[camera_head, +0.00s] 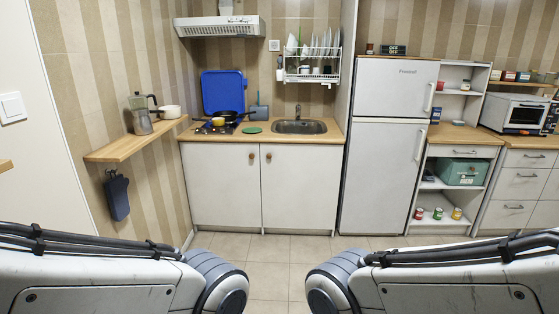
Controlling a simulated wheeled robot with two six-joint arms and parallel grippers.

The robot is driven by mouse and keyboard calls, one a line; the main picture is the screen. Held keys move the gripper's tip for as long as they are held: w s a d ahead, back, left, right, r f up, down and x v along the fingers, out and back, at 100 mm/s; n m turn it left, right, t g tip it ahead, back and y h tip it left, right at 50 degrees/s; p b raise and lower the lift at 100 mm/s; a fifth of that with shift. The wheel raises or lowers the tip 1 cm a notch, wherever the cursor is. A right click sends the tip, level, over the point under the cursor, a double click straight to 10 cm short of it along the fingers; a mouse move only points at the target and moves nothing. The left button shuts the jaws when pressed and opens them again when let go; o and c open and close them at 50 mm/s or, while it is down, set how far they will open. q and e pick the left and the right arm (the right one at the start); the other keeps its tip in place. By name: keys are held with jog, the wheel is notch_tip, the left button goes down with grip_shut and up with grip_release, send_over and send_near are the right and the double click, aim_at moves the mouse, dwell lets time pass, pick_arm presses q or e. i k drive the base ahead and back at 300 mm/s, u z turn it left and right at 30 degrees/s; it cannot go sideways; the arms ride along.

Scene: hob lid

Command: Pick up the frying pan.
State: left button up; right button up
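A dark frying pan (226,115) sits on the hob (214,128) at the left of the far counter. Its dark handle seems to point right. A smaller yellow pot (218,121) with a handle stands in front of it on the hob. A blue hob lid (223,91) stands upright behind them against the wall. My two arms show at the bottom left and bottom right, well short of the counter. Neither gripper is in view.
The sink (300,127) is right of the hob, with a green round item (252,130) between. A wooden wall shelf (134,143) with a moka pot (141,115) juts out at left. A fridge (385,170) stands at right. The tiled floor (271,260) ahead is clear.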

aim_at(233, 114)
jog(key=z, duration=0.45)
jog(key=i, duration=2)
jog(key=u, duration=0.35)
jog(key=i, duration=1.85)
jog(key=u, duration=0.7)
jog(key=i, duration=0.35)
jog(key=u, duration=0.3)
